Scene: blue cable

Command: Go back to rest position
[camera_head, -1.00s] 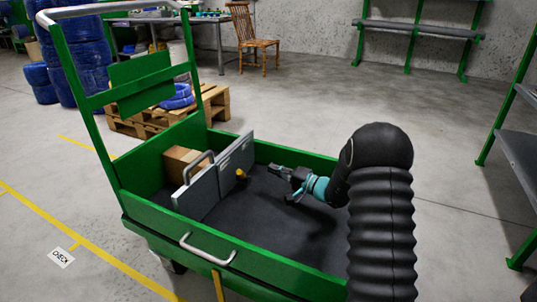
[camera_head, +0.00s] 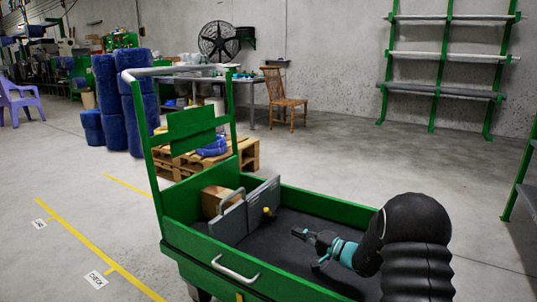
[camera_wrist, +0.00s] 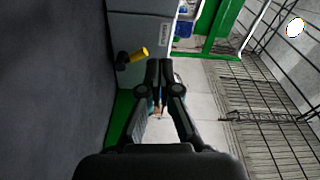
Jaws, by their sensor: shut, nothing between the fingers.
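My gripper (camera_head: 310,238) is shut and empty. It hangs over the dark bed of the green cart (camera_head: 330,203), to the right of a grey case (camera_head: 230,222) with a handle. The case stands upright in the cart, with a yellow-tipped knob on its right side. In the wrist view my gripper (camera_wrist: 166,66) shows its two fingers together, with the case (camera_wrist: 140,45) and its yellow knob (camera_wrist: 139,54) just left of them. A coil of blue cable (camera_head: 213,147) lies on a wooden pallet behind the cart.
A cardboard box (camera_head: 216,201) sits behind the case in the cart.

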